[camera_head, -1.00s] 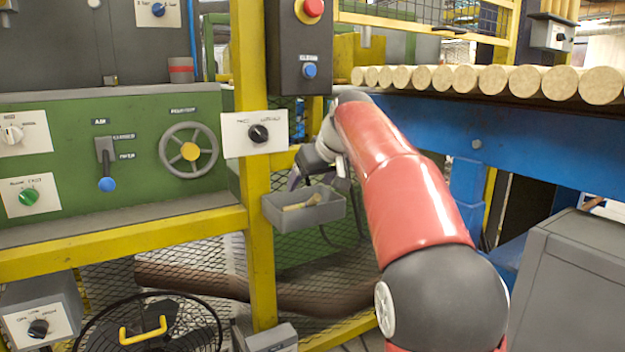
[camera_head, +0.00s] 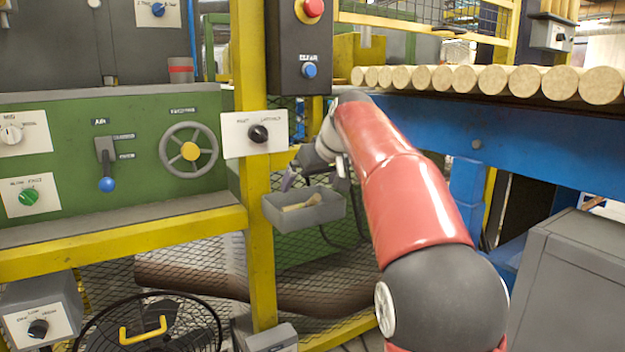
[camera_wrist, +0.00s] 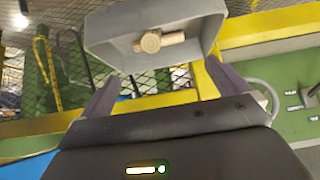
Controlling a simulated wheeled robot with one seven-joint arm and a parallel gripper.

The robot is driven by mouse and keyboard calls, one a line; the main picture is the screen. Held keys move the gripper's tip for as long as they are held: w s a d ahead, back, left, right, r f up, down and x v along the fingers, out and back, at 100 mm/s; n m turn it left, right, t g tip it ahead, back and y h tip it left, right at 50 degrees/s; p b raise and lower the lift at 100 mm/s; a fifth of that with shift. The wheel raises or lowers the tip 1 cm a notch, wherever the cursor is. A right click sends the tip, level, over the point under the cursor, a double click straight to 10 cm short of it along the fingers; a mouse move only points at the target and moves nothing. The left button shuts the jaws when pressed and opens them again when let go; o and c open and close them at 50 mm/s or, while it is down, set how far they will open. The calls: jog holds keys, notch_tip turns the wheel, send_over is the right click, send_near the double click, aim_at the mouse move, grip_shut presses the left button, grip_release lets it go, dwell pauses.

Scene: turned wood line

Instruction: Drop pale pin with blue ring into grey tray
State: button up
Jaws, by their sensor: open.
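The grey tray (camera_head: 300,218) is fixed to the yellow post in the head view, and it also shows at the top of the wrist view (camera_wrist: 105,52). A pale wooden pin (camera_wrist: 152,42) lies inside the tray; it also shows in the head view (camera_head: 303,203). I cannot make out a blue ring on it. My gripper (camera_wrist: 163,90) is open with nothing between its fingers. It is just behind and above the tray in the head view, apart from the pin.
A yellow post (camera_head: 257,200) stands beside the tray and carries a white switch plate (camera_head: 254,134). A blue beam (camera_head: 520,145) with several pale round logs (camera_head: 525,80) is at right. A green control panel (camera_head: 110,150) is at left. Wire mesh lies behind the tray.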

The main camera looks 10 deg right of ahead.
jog(key=p+v, duration=0.1)
jog(key=v, duration=0.7)
jog(key=p+v, duration=0.4)
jog(key=v, duration=0.4)
jog(key=shift+s+r, duration=0.25)
jog(key=shift+r, duration=0.05)
dwell(1.0)
jog(key=shift+d, duration=0.1)
jog(key=s+a+f+m+g+h+p, duration=0.1)
jog(key=s+f, duration=1.2)
jog(key=s, duration=0.1)
jog(key=s+a+f+m+g+h+p, duration=0.1)
jog(key=s+a+f+m, duration=0.1)
jog(key=s+f, duration=1.1)
jog(key=shift+s+a+m+h+p, duration=0.15)
jog(key=shift+s+m+h+p, duration=0.15)
jog(key=shift+s+p, duration=0.1)
